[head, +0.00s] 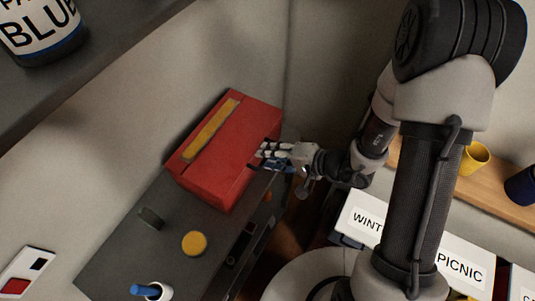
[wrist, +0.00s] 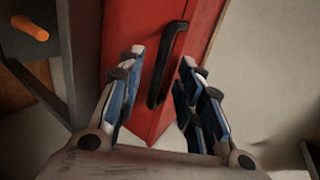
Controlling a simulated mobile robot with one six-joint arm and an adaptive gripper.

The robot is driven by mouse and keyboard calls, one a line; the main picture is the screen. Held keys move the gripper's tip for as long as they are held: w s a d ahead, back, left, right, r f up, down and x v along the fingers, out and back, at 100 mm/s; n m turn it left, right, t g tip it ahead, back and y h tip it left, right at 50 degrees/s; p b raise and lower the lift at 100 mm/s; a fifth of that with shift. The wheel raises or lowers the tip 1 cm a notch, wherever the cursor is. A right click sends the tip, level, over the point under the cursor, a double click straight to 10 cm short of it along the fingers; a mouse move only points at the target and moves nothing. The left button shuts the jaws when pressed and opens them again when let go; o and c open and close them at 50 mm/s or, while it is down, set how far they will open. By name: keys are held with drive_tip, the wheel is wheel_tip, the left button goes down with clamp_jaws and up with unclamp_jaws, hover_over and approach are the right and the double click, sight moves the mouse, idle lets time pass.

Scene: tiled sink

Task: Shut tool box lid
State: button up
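The red tool box (head: 215,178) sits on a dark grey cabinet top, with a long yellow strip (head: 212,128) along its upper face. I cannot tell for sure how far its lid is open. My gripper (head: 267,153) is at the box's right side. In the wrist view, the red box face (wrist: 134,25) carries a black bar handle (wrist: 166,62). My gripper (wrist: 163,60) is open, with one finger on each side of the handle. A gap shows on both sides; whether the fingertips touch the red face is unclear.
The cabinet top (head: 130,262) holds a yellow round thing (head: 194,243), a small dark block (head: 151,218) and a blue-handled thing in a white cup (head: 152,291). A wall stands behind the box. White labelled boxes (head: 395,228) and a wooden shelf with a yellow cup (head: 474,158) are right.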

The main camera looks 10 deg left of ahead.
drive_tip(key=p+v, duration=0.1)
drive_tip(key=v, duration=0.6)
idle(0.5)
drive_tip(key=shift+a, duration=0.1)
drive_tip(key=s+a+r+n+g+h+b, duration=0.1)
drive_tip(key=s+r+n+g+h+b, duration=0.1)
drive_tip(key=s+r+n+g+b, duration=0.4)
drive_tip(key=s+d+r+t+h+b, duration=0.1)
drive_tip(key=s+d+r+t+h, duration=0.1)
drive_tip(key=d+h, duration=0.1)
drive_tip(key=s+d+r+m+t+h+b, duration=0.1)
drive_tip(key=s+d+t+h, duration=0.1)
drive_tip(key=d, duration=0.4)
drive_tip(key=s+d+r+t+h+b, duration=0.1)
drive_tip(key=s+d+r+t+h, duration=0.1)
drive_tip(key=s+d+h, duration=0.1)
drive_tip(key=shift+s+d+r+h+b, duration=0.35)
drive_tip(key=shift+s+d, duration=0.2)
drive_tip(key=shift+d, duration=0.2)
